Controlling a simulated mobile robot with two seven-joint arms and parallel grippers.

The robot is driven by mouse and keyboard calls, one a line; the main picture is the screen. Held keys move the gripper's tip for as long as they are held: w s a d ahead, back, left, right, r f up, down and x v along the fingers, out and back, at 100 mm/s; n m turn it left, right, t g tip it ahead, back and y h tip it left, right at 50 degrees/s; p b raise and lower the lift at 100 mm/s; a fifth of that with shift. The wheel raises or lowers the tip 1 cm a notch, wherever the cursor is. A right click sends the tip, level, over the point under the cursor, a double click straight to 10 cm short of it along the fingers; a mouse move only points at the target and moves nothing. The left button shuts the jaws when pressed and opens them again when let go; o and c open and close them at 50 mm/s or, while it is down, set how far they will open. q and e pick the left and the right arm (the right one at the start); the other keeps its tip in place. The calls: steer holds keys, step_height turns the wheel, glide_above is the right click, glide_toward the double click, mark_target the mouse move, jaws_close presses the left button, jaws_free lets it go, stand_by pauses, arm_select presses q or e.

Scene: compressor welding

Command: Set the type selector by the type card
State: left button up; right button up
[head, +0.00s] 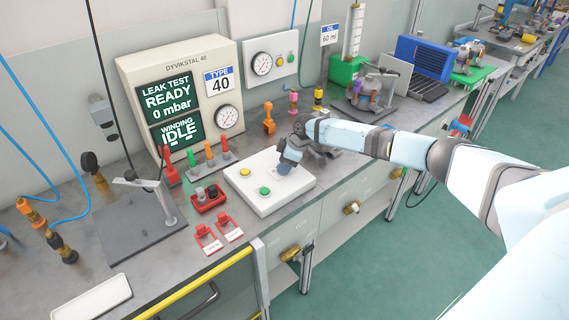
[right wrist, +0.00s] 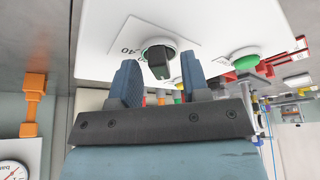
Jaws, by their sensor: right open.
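The type card (head: 219,82) reads TYPE 40 and hangs on the front of the beige tester. The white control box (head: 300,192) lies on the bench below it. My right gripper (head: 285,168) is over the box's far right part and hides the type selector in the head view. In the right wrist view, the selector (right wrist: 160,68) is a black knob on a round base. A "40" marking is printed beside it. The open fingers of my right gripper (right wrist: 160,84) stand either side of the knob's line, with gaps showing. Where the knob points is unclear. My left gripper is out of view.
A yellow button (head: 245,172) and a green button (head: 265,191) sit on the box left of the gripper. The tester screen (head: 168,108) reads READY, 0 mbar and winding IDLE. Colored handles (head: 210,156) and an orange fitting (head: 269,118) stand behind the box.

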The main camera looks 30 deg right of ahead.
jaws_close()
